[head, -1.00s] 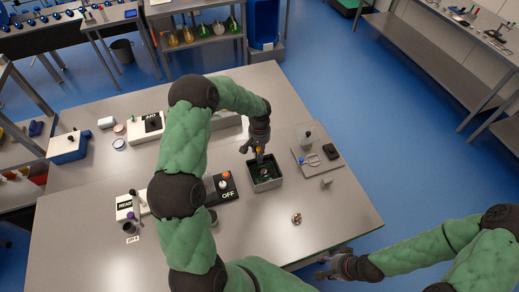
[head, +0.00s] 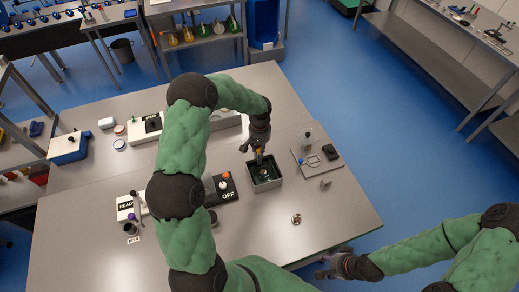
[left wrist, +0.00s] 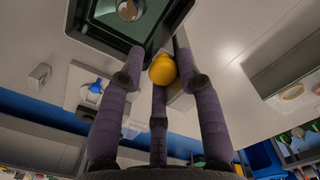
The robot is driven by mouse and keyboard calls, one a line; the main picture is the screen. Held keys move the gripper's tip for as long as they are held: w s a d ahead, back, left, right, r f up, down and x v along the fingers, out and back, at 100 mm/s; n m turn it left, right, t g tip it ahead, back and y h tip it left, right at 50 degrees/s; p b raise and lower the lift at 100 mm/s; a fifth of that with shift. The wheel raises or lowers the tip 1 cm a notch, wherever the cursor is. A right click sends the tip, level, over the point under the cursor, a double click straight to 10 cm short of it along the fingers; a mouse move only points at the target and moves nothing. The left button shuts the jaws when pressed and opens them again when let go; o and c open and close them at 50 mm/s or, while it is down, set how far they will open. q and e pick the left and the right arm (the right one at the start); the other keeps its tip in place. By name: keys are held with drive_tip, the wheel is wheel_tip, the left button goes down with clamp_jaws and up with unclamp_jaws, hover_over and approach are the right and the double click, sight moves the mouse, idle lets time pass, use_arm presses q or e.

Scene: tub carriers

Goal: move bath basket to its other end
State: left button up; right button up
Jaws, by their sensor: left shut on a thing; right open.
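The bath (head: 279,184) is a grey, open-topped tub with a dark green inside, standing on the steel table. My left gripper (head: 259,156) points down over the bath's far side. In the left wrist view, its fingers (left wrist: 160,80) are closed around a round yellow knob (left wrist: 162,69), which looks like the basket's handle. The bath's dark inside (left wrist: 100,18) shows there too, with a round metallic thing (left wrist: 128,9) in it. The rest of the basket is hidden or too small to make out. My right gripper (head: 326,267) is open and empty by the table's front edge.
A switch box marked OFF (head: 224,187) with an orange button stands just left of the bath. A tray (head: 303,164) with a dark block (head: 330,151) lies to the right. A small metal part (head: 296,219) lies in front; the table around it is clear.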

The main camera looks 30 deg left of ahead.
use_arm(q)
drive_tip(key=shift+w+a+r+p, duration=0.15)
drive_tip(key=shift+r+p, duration=0.1)
drive_tip(key=shift+r, duration=0.55)
drive_tip(key=shift+w+a+r+p, duration=0.1)
drive_tip(key=shift+w+r+p, duration=0.15)
drive_tip(key=shift+r, duration=0.5)
drive_tip(key=shift+w+a+r+p, duration=0.1)
drive_tip(key=shift+r+p, duration=0.15)
drive_tip(key=shift+r, duration=0.55)
drive_tip(key=shift+c, duration=0.5)
drive_tip(key=shift+s+r, duration=0.15)
drive_tip(key=shift+r, duration=0.3)
clamp_jaws()
drive_tip(key=shift+s+d+f, duration=0.1)
drive_tip(key=shift+s+f, duration=0.05)
drive_tip(key=shift+s, duration=0.05)
drive_tip(key=shift+o, duration=0.2)
unclamp_jaws()
drive_tip(key=shift+f, duration=0.1)
drive_tip(key=o, duration=1.6)
drive_tip(key=shift+d+f, duration=0.1)
drive_tip(key=shift+f, duration=0.05)
drive_tip(key=shift+o, duration=0.2)
wheel_tip(320, 180, up, 6)
drive_tip(key=p, duration=0.2)
drive_tip(key=shift+p, duration=0.4)
